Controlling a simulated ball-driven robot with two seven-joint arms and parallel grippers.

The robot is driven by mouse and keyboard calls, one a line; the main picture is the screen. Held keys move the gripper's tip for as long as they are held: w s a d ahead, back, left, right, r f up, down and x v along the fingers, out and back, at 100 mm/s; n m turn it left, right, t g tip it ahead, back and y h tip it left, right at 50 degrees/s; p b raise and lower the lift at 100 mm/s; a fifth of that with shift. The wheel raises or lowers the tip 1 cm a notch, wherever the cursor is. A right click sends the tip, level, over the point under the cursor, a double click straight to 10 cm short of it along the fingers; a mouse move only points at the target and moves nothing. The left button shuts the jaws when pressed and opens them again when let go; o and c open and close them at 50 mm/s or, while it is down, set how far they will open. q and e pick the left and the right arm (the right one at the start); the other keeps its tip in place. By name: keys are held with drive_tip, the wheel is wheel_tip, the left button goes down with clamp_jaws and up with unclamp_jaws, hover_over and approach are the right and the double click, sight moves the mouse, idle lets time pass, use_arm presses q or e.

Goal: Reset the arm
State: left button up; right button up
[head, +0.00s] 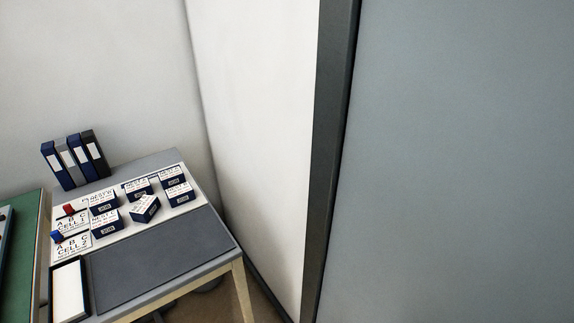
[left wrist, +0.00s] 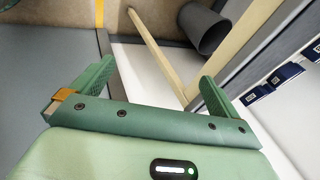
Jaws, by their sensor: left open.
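My left gripper (left wrist: 157,88) shows in the left wrist view, with its two green fingers spread wide apart and nothing between them. Beyond it are the floor, a pale table leg (left wrist: 158,55) and a grey bin (left wrist: 203,27). No arm or gripper of mine shows clearly in the head view. My right gripper is in neither view.
A grey table (head: 225,238) stands at the lower left in the head view, with labelled blue boxes (head: 145,208), a dark mat (head: 150,255) and a white-lined tray (head: 85,290). Several binders (head: 75,162) stand at its back. A grey panel (head: 460,160) fills the right.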

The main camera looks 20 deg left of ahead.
use_arm(q)
drive_tip(key=s+d+f+n+g+h+p, duration=0.1)
drive_tip(key=s+f+p, duration=0.1)
drive_tip(key=s+f, duration=0.35)
drive_tip(key=s+d+f+g+h+p, duration=0.1)
drive_tip(key=s+d+f+p, duration=0.15)
drive_tip(key=f, duration=0.65)
drive_tip(key=s+f+n+g+p, duration=0.1)
drive_tip(key=s+f, duration=0.2)
drive_tip(key=s, duration=0.3)
drive_tip(key=s+a+f+n+g+h, duration=0.1)
drive_tip(key=s+f, duration=0.2)
drive_tip(key=s, duration=0.4)
drive_tip(key=shift+s+a+p, duration=0.25)
drive_tip(key=shift+s+p, duration=0.05)
drive_tip(key=shift+p, duration=0.05)
drive_tip(key=shift+f, duration=0.1)
